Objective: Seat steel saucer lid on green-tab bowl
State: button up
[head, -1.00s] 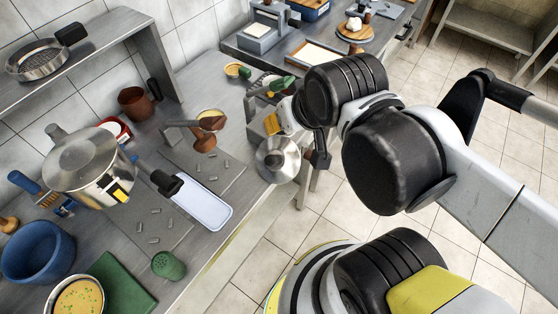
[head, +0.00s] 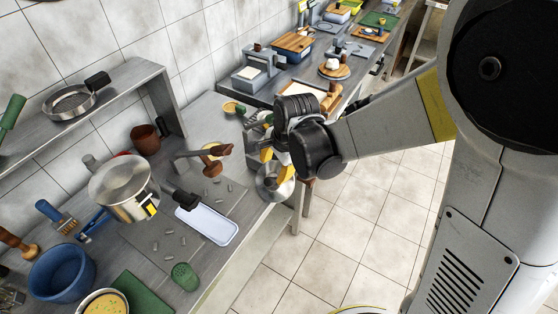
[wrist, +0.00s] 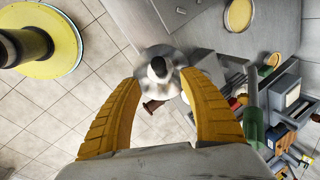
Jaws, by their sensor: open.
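The steel saucer lid (head: 275,184) is a shiny round disc at the counter's right edge. In the wrist view the lid (wrist: 177,62) shows its dark-topped knob between my fingertips. My gripper (head: 267,156) is open above the lid, its yellow fingers (wrist: 163,80) on either side of the knob with gaps showing. I cannot tell what supports the lid. A small yellow bowl with a green tab (head: 234,108) stands at the back of the counter, beyond my gripper; it looks like the green-tab bowl. My wrist partly hides the area beside it.
A steel pot (head: 122,190), a white tray (head: 207,224), a green shaker (head: 185,276) and a blue bowl (head: 62,272) stand on the near counter. A brown-handled pan (head: 212,160) is left of my gripper. Open tiled floor (head: 330,230) lies right.

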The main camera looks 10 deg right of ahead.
aim_at(270, 180)
jog(key=b+x, duration=0.1)
jog(key=x, duration=0.3)
jog(key=shift+w+a+f, duration=0.1)
jog(key=shift+w+f, duration=0.1)
jog(key=b+x, duration=0.1)
jog(key=x, duration=0.1)
jog(key=b+x, duration=0.1)
jog(key=x, duration=0.2)
jog(key=shift+s+f, duration=0.2)
grip_shut()
